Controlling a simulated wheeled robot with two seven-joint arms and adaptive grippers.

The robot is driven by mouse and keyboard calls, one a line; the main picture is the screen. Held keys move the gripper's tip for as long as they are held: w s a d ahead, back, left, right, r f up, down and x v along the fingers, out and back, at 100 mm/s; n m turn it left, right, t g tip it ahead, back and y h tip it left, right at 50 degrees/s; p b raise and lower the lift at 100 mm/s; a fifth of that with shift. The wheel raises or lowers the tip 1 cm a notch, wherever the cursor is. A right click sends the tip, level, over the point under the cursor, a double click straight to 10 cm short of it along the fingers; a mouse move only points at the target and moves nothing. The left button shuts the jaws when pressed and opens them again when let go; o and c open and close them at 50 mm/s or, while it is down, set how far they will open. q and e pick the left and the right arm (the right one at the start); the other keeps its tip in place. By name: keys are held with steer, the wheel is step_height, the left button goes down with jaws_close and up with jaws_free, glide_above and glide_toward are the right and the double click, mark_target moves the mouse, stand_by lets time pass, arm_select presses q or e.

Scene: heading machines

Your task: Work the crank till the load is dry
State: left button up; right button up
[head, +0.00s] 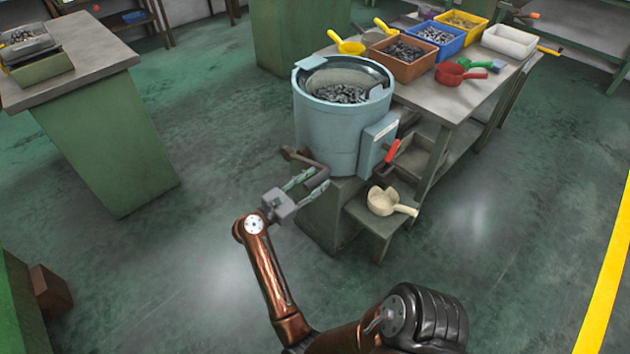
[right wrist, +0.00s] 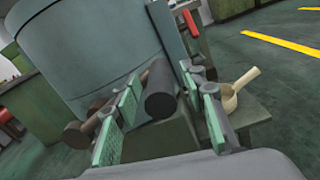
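A blue-grey drum (head: 326,130) holds a load of dark metal parts (head: 342,93); whether they are wet cannot be told. A crank (head: 300,158) sticks out low on its near left side, with a dark cylindrical handle (right wrist: 160,92). My right gripper (head: 310,181) is at the handle. In the right wrist view its green-padded fingers (right wrist: 165,108) are apart, one on each side of the handle, with gaps showing. My left gripper is not in view.
A box with a red lever (head: 391,152) is on the drum's right side. A beige scoop (head: 382,201) lies on a low shelf below. A bench (head: 455,100) with bins of parts and scoops stands behind. Another bench (head: 100,65) is at left; floor between is clear.

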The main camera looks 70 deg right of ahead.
steer(key=v, duration=1.1)
steer(key=shift+w+a, duration=0.25)
steer(key=shift+a, duration=0.05)
